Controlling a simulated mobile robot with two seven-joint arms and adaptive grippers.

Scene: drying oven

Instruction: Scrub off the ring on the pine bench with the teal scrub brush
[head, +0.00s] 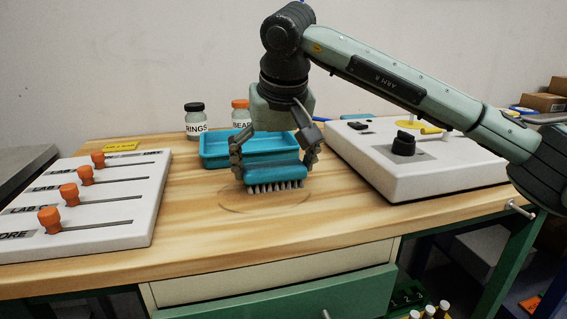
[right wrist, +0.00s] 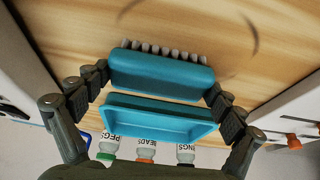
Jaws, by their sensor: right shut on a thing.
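The teal scrub brush (head: 275,174) has pale bristles that point down at the pine bench (head: 190,236). My right gripper (head: 273,166) is shut on the brush, one finger at each end. The right wrist view also shows the brush (right wrist: 161,75) between the fingers. A faint brown ring (head: 229,204) marks the wood under and in front of the bristles; its arc also shows in the right wrist view (right wrist: 256,40). The bristles are at or just above the wood; I cannot tell if they touch. My left gripper is not in view.
A blue tray (head: 213,151) stands just behind the brush, with labelled jars (head: 195,122) behind it. A white slider panel (head: 105,213) with orange knobs lies left. A white box with a black knob (head: 403,146) stands right. Bare wood lies in front.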

